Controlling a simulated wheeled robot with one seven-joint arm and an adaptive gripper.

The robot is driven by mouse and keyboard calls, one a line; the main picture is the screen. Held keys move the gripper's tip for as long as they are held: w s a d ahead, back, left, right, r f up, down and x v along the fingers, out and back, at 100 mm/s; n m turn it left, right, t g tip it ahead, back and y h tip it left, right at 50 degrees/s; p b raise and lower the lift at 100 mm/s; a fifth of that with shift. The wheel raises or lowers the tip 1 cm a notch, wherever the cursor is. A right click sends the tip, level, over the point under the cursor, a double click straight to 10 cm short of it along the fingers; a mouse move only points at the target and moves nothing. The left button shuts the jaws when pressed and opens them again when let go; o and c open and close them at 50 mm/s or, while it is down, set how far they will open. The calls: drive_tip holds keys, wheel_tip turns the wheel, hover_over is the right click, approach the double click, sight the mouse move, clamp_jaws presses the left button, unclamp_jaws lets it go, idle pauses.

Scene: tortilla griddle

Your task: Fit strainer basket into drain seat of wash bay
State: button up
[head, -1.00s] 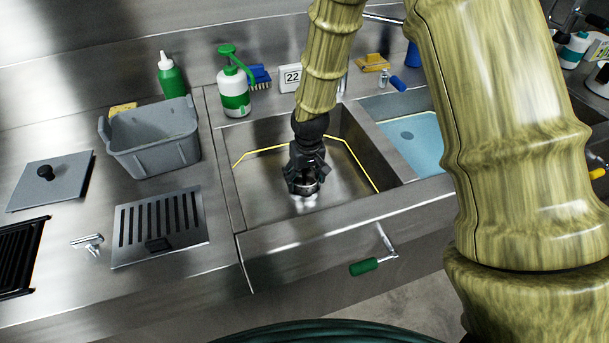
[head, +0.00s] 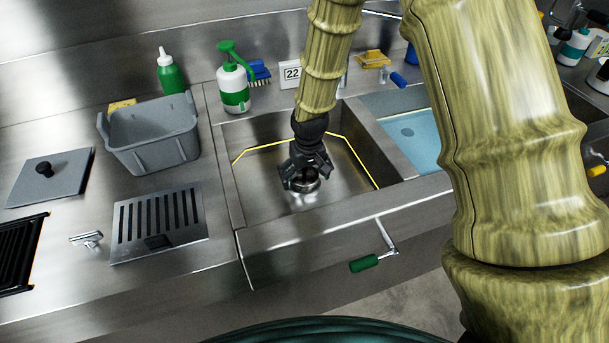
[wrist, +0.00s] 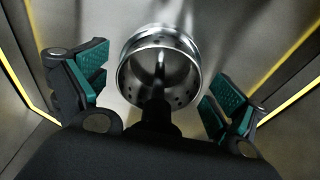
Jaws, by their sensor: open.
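The strainer basket (wrist: 160,68) is a round, shiny metal cup with small holes and a centre post. In the wrist view it stands between my finger pads with a gap on each side. In the head view the basket (head: 305,185) is low in the left sink basin, the wash bay (head: 258,180), under my gripper. My gripper (wrist: 157,92) is open, its two green pads apart around the basket; it also shows in the head view (head: 305,182). The drain seat is hidden under the basket, and I cannot tell how deep the basket sits.
A yellow line (head: 352,155) runs around the basin walls. A second basin with blue water (head: 412,135) lies to the right. A grey tub (head: 150,135), a slotted plate (head: 160,225) and a soap bottle (head: 234,90) stand left and behind. A green-handled lever (head: 365,263) is in front.

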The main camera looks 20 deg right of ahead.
drive_tip(key=shift+r, duration=0.1)
wheel_tip(320, 180, up, 12)
drive_tip(key=s, duration=0.1)
drive_tip(key=shift+s, duration=0.35)
idle(0.3)
idle(0.4)
